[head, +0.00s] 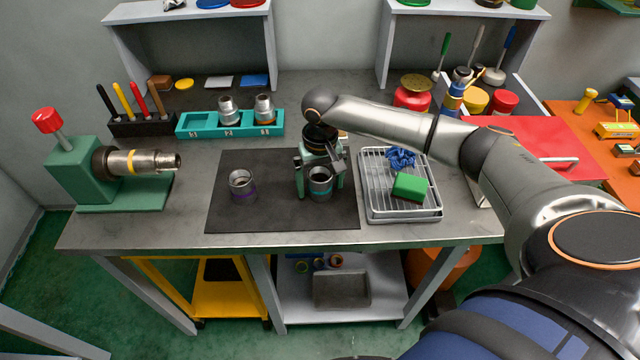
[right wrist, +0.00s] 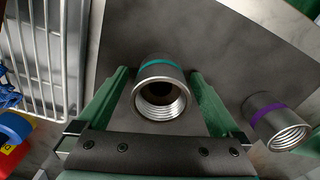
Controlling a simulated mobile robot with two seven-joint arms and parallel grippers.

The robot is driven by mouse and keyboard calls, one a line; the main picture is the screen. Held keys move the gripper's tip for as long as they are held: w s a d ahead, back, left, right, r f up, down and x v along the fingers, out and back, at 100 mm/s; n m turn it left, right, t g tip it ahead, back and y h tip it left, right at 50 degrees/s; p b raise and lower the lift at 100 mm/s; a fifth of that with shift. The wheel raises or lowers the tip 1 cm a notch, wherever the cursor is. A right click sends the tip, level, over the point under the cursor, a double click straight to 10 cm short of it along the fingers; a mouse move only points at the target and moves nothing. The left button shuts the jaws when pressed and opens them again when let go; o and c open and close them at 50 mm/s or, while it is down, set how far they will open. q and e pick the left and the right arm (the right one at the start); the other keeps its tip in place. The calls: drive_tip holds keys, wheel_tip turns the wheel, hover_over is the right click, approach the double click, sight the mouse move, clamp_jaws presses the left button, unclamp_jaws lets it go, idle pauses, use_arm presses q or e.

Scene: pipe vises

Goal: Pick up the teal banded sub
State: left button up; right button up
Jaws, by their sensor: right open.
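The teal banded sub (head: 320,184) is a short grey threaded cylinder with a teal ring, on the dark mat (head: 228,218) on the bench. It also shows in the right wrist view (right wrist: 161,86), its threaded mouth facing the camera. My right gripper (head: 320,188) is open, with one green finger on each side of the teal banded sub. In the right wrist view a gap shows between the sub and each finger. A similar sub with a purple band (head: 242,185) stands on the mat to the left. My left gripper is not in view.
A wire rack tray (head: 375,205) with a green sponge (head: 410,187) stands close to the right of the mat. A teal holder (head: 190,125) with two fittings is behind. A green vise (head: 85,170) holds a pipe at the left. The mat's front left is clear.

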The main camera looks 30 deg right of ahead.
drive_tip(key=shift+c, duration=0.2)
clamp_jaws()
idle(0.5)
